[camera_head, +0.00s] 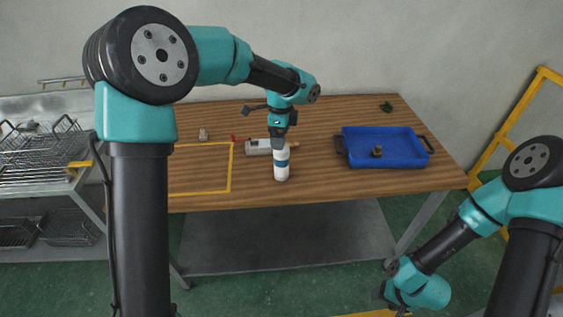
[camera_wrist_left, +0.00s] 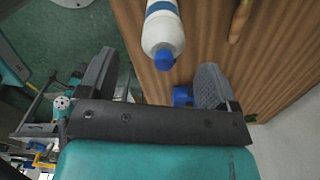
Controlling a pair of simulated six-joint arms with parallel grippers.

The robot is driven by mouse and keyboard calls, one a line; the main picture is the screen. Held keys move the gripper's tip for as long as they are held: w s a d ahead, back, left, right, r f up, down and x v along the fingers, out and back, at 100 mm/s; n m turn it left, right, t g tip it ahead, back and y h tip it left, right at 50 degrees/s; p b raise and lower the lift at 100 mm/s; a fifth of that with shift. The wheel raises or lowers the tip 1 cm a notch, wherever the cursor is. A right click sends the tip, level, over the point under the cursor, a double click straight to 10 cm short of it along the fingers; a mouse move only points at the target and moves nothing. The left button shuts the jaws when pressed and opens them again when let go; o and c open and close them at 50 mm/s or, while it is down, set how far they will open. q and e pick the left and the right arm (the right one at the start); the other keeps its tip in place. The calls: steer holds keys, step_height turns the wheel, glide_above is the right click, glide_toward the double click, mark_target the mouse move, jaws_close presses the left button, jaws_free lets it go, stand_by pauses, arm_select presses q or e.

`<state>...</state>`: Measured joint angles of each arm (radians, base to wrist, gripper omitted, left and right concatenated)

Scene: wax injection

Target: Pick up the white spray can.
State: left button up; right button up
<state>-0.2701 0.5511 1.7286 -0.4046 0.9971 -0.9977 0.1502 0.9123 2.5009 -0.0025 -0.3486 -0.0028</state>
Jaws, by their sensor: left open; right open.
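My right gripper (camera_head: 383,291) is low at the lower right, off the table, open and far from the can.
A pale bottle (camera_head: 257,147) with a red tip lies close behind the can. A blue tray (camera_head: 360,160) holding a small brown item is to the right. A yellow frame outline (camera_head: 231,170) marks the table's left. A wire-basket rack (camera_head: 40,160) stands farther left.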

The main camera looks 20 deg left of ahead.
arm_select(q)
steer(key=shift+w+f, duration=0.15)
steer(key=shift+f, duration=1.15)
steer(key=shift+w+f, duration=0.1)
steer(key=shift+f, duration=1.15)
steer(key=shift+c, duration=0.4)
steer(key=c, duration=1.3)
steer(key=shift+d+r, duration=0.1)
steer(key=shift+r, duration=1.55)
steer(key=shift+s+r, duration=0.2)
steer(key=shift+s, duration=0.1)
steer(key=s+d, duration=0.1)
steer(key=s, duration=0.4)
steer(key=s+d+r, duration=0.1)
steer(key=s+d, duration=0.1)
steer(key=s, duration=0.3)
steer(key=s+d, duration=0.1)
steer(key=s, duration=0.3)
steer(key=shift+s+d+r, duration=0.2)
steer(key=shift+s, duration=0.2)
